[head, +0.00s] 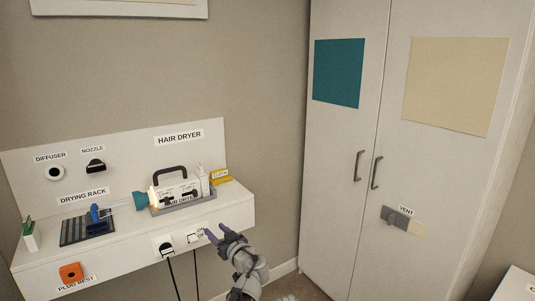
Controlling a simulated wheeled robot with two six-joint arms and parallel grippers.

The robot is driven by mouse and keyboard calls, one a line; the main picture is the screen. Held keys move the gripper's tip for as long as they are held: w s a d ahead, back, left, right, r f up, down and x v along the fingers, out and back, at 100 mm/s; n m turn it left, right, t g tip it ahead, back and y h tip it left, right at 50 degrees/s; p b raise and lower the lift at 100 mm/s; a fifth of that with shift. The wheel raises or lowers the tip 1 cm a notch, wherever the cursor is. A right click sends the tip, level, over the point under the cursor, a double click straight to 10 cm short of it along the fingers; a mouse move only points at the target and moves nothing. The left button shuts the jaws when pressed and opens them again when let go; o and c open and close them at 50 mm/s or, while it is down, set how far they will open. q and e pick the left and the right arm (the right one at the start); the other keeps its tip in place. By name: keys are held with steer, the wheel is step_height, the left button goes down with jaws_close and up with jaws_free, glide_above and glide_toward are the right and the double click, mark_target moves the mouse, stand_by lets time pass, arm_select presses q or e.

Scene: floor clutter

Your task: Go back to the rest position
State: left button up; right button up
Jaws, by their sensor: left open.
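My left gripper (223,232) is open and empty in the lower middle of the head view. Its fingers are in front of the shelf's front edge, near the switch (196,237) with the ON/OFF label. I cannot tell whether they touch anything. My right gripper is not in view. A white hair dryer (172,192) with a dark handle and a teal end lies in a grey tray (183,208) on the shelf.
The white shelf (130,243) also holds a drying rack (73,232) with a blue item, and a small green-and-white box. An orange plug rest (71,272) and cables are at its front. A tall wardrobe (335,170) stands at right; a little floor shows between.

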arm_select(q)
steer(key=s+a+f+m+g+h, duration=0.25)
steer(key=s+f+g, duration=0.25)
steer(key=s+f, duration=0.35)
steer(key=s+a+f+m+g+h, duration=0.1)
steer(key=s+a+f+g+h, duration=0.3)
steer(key=s+f, duration=0.45)
steer(key=s+d+f+m+g+h, duration=0.3)
steer(key=s+d+m+g, duration=0.35)
steer(key=s+d, duration=0.9)
step_height(320, 180, up, 13)
steer(key=w+d+t+p, duration=0.1)
steer(key=w+p, duration=0.1)
steer(key=p, duration=1.1)
steer(key=shift+f+m, duration=0.15)
steer(key=shift+m, duration=0.25)
steer(key=shift+w+t, duration=0.1)
steer(key=shift+t, duration=0.15)
